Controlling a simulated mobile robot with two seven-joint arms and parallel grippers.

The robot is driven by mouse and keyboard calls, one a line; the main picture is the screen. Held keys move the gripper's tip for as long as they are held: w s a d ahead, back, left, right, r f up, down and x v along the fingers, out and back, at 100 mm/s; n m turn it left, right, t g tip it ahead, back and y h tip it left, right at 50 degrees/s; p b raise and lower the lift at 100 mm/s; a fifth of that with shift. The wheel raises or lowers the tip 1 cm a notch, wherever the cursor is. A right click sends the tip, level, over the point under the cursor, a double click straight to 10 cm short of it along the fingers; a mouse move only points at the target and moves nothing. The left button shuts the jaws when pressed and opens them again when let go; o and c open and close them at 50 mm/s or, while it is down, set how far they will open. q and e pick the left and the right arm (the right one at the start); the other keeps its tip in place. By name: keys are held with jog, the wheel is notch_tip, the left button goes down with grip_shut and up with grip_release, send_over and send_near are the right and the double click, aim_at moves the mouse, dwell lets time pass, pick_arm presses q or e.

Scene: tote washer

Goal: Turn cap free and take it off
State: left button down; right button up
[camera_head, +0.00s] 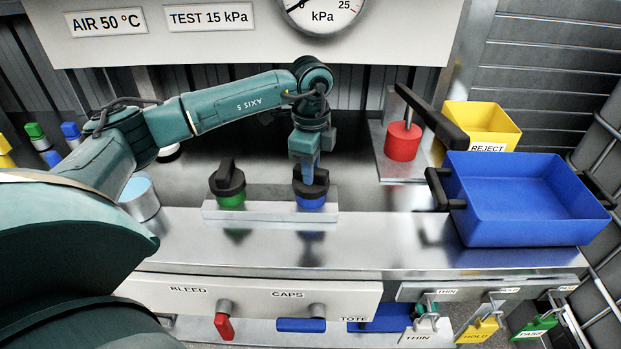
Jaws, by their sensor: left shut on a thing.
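A cap with a black winged top and a blue lower part (311,202) sits at the right end of a low metal block (268,214) on the bench. My left gripper (307,168) points straight down over it and is shut on the black wing of its top. The fingertips partly hide the wing. A second cap, black-topped with a green lower part (229,201), sits upright on the same block to the left, apart from my gripper. My right gripper is not in view.
A blue tote (525,228) with black handles stands on the right. Behind it is a yellow REJECT bin (485,121). A red base with a long black lever (403,142) stands between. A light-blue-topped cylinder (139,200) stands left. Bench between block and tote is clear.

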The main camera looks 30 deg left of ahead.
pick_arm(q)
jog(key=shift+r+n+p, duration=0.1)
jog(key=shift+n+p, duration=0.45)
jog(key=shift+n, duration=0.55)
jog(key=shift+n+p, duration=0.3)
jog(key=shift+n, duration=0.6)
jog(key=shift+r+p, duration=0.9)
jog(key=shift+r, duration=1.65)
